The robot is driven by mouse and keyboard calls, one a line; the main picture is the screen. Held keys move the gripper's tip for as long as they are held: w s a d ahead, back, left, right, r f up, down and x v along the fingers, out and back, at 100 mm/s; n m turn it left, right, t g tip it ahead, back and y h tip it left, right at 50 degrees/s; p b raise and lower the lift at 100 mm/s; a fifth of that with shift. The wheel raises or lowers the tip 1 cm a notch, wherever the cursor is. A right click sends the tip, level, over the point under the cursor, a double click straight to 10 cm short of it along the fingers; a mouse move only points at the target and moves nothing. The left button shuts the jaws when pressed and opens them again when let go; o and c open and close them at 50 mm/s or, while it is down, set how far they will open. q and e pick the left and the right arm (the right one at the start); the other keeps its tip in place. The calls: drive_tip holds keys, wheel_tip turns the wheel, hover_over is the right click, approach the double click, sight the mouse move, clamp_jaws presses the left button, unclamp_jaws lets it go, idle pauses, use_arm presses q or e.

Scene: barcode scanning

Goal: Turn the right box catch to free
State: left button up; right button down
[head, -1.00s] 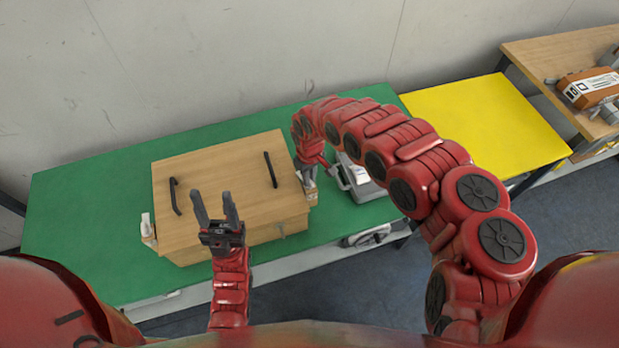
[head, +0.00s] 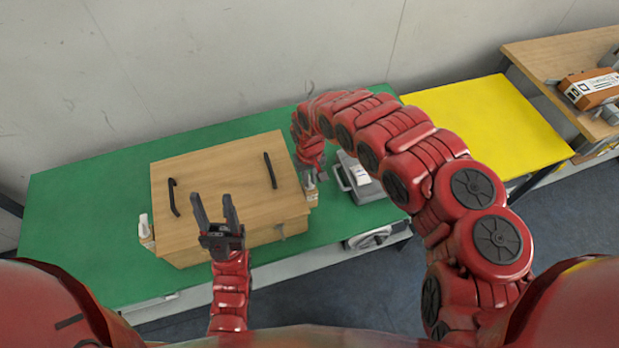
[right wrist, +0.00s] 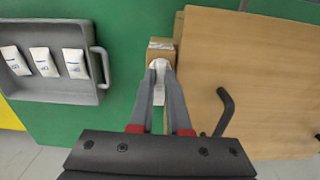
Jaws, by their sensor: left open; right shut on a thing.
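The wooden box (head: 220,172) stands on the green table, with a flat lid and two black handles. The right box catch (right wrist: 160,65) is a white piece at a small wooden block on the box's side. In the right wrist view my right gripper (right wrist: 161,73) is shut on this catch, with one finger on each side. In the head view my right gripper (head: 312,180) is at the box's right side, and the catch is mostly hidden there. The left catch (head: 144,225) stands upright at the box's left side. My left gripper (head: 215,209) is open and empty above the box's front edge.
A grey tray (right wrist: 92,95) with several white labelled items lies close beside the right catch. The green table (head: 85,195) is clear left of the box. A yellow table (head: 485,125) and a wooden bench (head: 555,50) with an orange device (head: 592,88) are at right.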

sight(310, 180)
drive_tip(key=c, duration=0.9)
unclamp_jaws()
drive_tip(key=shift+w+r, duration=0.15)
drive_tip(key=shift+r, duration=0.4)
wheel_tip(310, 180, up, 5)
drive_tip(key=shift+d+r+b, duration=0.1)
drive_tip(key=shift+b, duration=0.25)
drive_tip(key=shift+r+p, duration=2.6)
drive_tip(key=shift+r, duration=2.95)
